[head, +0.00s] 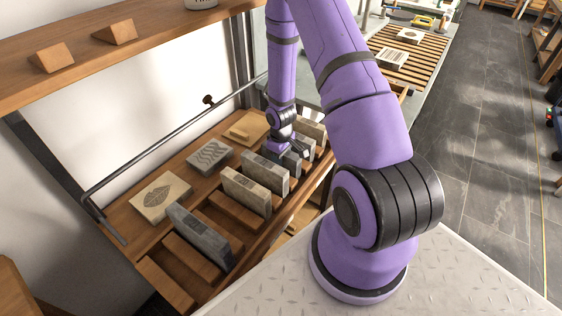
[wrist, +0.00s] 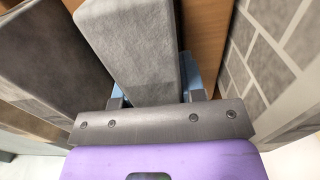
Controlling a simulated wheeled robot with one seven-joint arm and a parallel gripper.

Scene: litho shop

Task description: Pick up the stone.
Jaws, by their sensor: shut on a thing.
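In the wrist view a grey slab-shaped stone (wrist: 130,50) stands between the two fingers of my gripper (wrist: 157,97). The fingers are shut on its near end, one on each side. In the head view my gripper (head: 288,154) is down at the row of upright stones, towards the far end of the rack. The arm and gripper hide most of the held stone there. I cannot tell from these frames whether the stone still rests in the rack.
A dark grey stone (head: 200,238), a cream stone (head: 246,190) and a grey stone (head: 265,174) stand upright in the wooden rack. A leaf-pattern stone (head: 160,196) and a wavy-pattern stone (head: 209,155) lie behind. A brick-pattern stone (wrist: 275,60) is close right of my gripper.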

